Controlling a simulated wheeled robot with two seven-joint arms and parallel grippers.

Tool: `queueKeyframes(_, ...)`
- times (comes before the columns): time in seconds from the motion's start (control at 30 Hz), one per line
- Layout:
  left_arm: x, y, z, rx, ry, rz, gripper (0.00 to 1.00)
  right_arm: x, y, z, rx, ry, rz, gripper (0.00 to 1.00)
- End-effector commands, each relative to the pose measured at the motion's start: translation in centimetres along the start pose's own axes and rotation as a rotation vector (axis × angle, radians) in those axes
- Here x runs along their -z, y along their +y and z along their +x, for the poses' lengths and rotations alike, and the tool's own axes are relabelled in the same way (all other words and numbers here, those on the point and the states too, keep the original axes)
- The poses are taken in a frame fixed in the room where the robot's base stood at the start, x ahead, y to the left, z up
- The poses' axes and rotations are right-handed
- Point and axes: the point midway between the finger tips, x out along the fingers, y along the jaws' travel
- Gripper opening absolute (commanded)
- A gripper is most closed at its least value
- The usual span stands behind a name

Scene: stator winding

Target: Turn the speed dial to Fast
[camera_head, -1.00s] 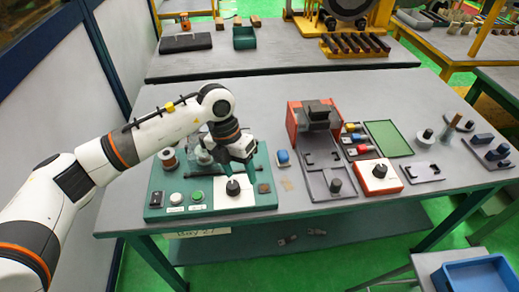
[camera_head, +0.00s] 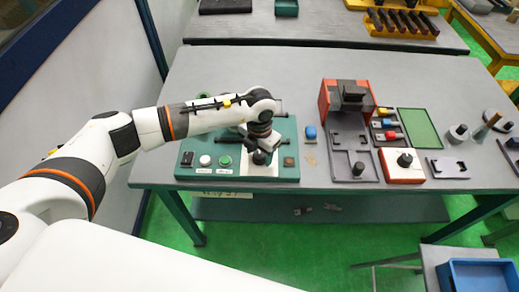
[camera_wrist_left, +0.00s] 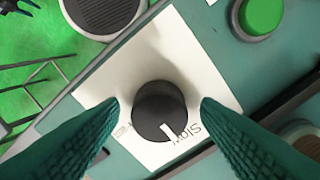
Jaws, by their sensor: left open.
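The speed dial, a black round knob (camera_wrist_left: 160,108) with a white pointer line, sits on a white plate (camera_wrist_left: 205,60) of the teal panel. In the left wrist view, its pointer lies beside the printed word "Slow"; another label left of it is partly hidden. It also shows as a dark knob (camera_head: 261,158) in the head view. My left gripper (camera_head: 262,149) is above the dial. In the left wrist view the gripper (camera_wrist_left: 160,104) is open, one teal finger on each side of the dial, with gaps between. My right gripper is not in view.
A green button (camera_head: 225,160) and a white button (camera_head: 205,160) sit left of the dial on the teal panel (camera_head: 190,174). A black knob on a red and white box (camera_head: 402,172) stands farther right.

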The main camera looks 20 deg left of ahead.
Motion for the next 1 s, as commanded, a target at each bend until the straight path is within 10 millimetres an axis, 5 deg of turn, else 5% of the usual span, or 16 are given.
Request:
queueKeyframes(0.3, 0.0, 0.0, 0.3, 0.000, 0.000, 0.000, 0.57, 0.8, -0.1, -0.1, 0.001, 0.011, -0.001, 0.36)
queueKeyframes(0.6, 0.0, 0.0, 0.3, -0.001, 0.000, 0.000, 0.13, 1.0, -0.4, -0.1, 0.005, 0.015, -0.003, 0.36)
queueKeyframes(1.0, 0.1, 0.0, 0.6, 0.000, 0.002, 0.093, 0.13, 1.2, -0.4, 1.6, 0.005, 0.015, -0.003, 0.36)
